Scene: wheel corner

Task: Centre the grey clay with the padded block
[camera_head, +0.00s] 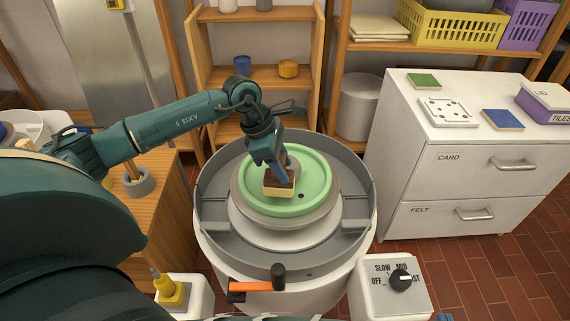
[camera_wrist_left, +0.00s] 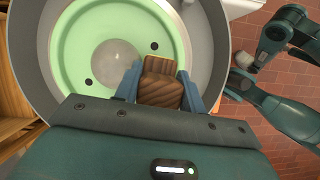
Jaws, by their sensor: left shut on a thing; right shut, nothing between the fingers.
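My left gripper (camera_head: 272,165) is shut on the padded block (camera_head: 279,190), a brown wooden grip with a cream pad below. The block is low over the green wheel disc (camera_head: 318,178), off the middle. In the left wrist view it shows as brown wood (camera_wrist_left: 160,85) between blue fingers (camera_wrist_left: 157,88). A round grey patch (camera_wrist_left: 112,60) at the disc's middle looks like the clay, apart from the block's visible wood; its height is unclear. In the head view the clay is not clearly visible. My right gripper (camera_wrist_left: 240,82) is small at the right of the left wrist view, shut and empty.
A grey splash pan (camera_head: 212,215) rings the disc. An orange and black handle (camera_head: 255,288) is at its front. A knob box (camera_head: 393,290) stands front right, a yellow bottle (camera_head: 172,290) front left. A white cabinet (camera_head: 470,165) stands right, wooden shelves (camera_head: 265,75) behind.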

